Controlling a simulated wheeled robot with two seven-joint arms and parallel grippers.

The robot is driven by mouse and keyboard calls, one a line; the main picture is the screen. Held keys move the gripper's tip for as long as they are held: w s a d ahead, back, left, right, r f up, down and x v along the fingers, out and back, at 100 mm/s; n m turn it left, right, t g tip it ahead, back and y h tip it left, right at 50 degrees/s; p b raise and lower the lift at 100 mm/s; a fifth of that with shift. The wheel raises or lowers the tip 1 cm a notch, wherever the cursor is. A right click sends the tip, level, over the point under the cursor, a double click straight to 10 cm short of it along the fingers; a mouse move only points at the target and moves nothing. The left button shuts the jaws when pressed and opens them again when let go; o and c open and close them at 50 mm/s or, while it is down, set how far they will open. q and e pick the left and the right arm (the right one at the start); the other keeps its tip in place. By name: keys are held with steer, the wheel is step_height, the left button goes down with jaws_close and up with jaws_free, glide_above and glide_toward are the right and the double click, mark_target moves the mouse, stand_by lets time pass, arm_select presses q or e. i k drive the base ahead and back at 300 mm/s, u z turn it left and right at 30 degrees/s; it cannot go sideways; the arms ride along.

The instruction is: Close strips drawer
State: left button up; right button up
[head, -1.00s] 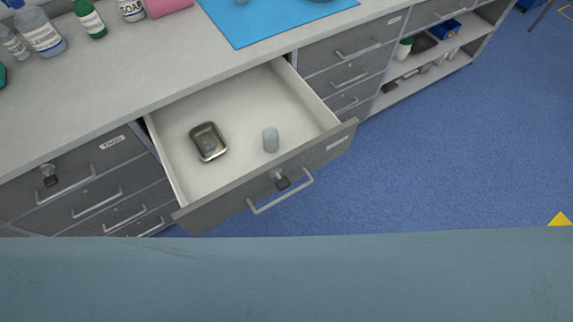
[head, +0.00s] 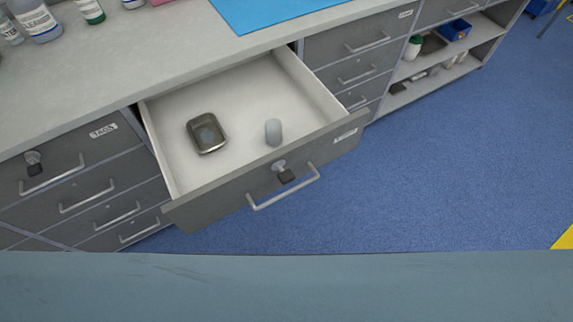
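The open drawer (head: 158,108) is pulled well out from under the grey counter, in the middle of the head view. Its grey front (head: 225,198) carries a bar handle (head: 286,190), a lock with a key (head: 285,172) and a small label (head: 346,135) too blurred to read. Inside lie a small metal dish (head: 207,133) and a grey-white cylinder (head: 273,132). Neither of my grippers shows in the head view, so their state is hidden.
A closed drawer labelled Tags (head: 55,165) is at the left, with more drawers below. Closed drawers (head: 357,60) and open shelves (head: 430,72) stand to the right. Bottles (head: 36,20) and a blue mat (head: 265,12) lie on the counter. Blue floor (head: 450,170) is clear; a blue-grey surface (head: 280,290) fills the bottom.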

mark_target(203, 189)
steer(key=u, duration=0.85)
steer(key=k, duration=0.5)
steer(key=z, duration=0.45)
